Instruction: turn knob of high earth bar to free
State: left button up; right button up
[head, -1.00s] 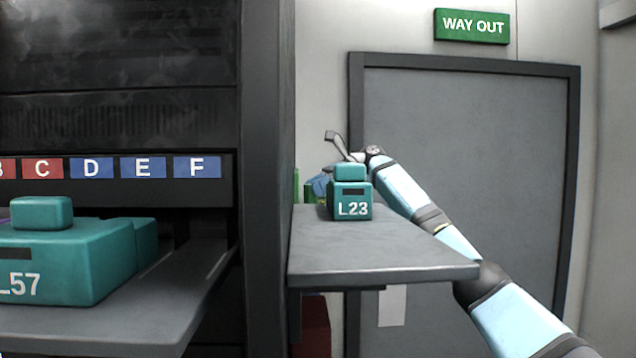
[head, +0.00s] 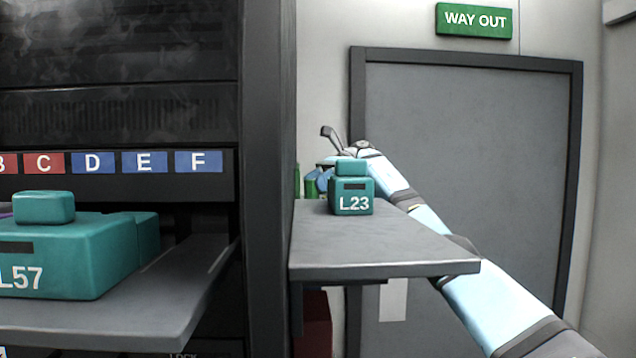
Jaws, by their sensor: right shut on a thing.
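My right arm comes in from the lower right and reaches past the grey shelf. Its right gripper (head: 327,165) is at the far end, behind the teal box marked L23 (head: 352,197). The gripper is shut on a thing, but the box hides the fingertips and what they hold. I cannot make out the knob or the high earth bar. My left gripper is not in view.
The grey shelf (head: 380,245) holds the L23 box, and my right arm passes close by its right side. Green items (head: 311,188) show behind the box. A dark rack post (head: 262,180) stands left. A teal box marked L57 (head: 70,260) sits on a lower shelf.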

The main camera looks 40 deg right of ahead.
jog(key=o, duration=0.8)
jog(key=shift+o, duration=0.6)
jog(key=shift+s, duration=0.15)
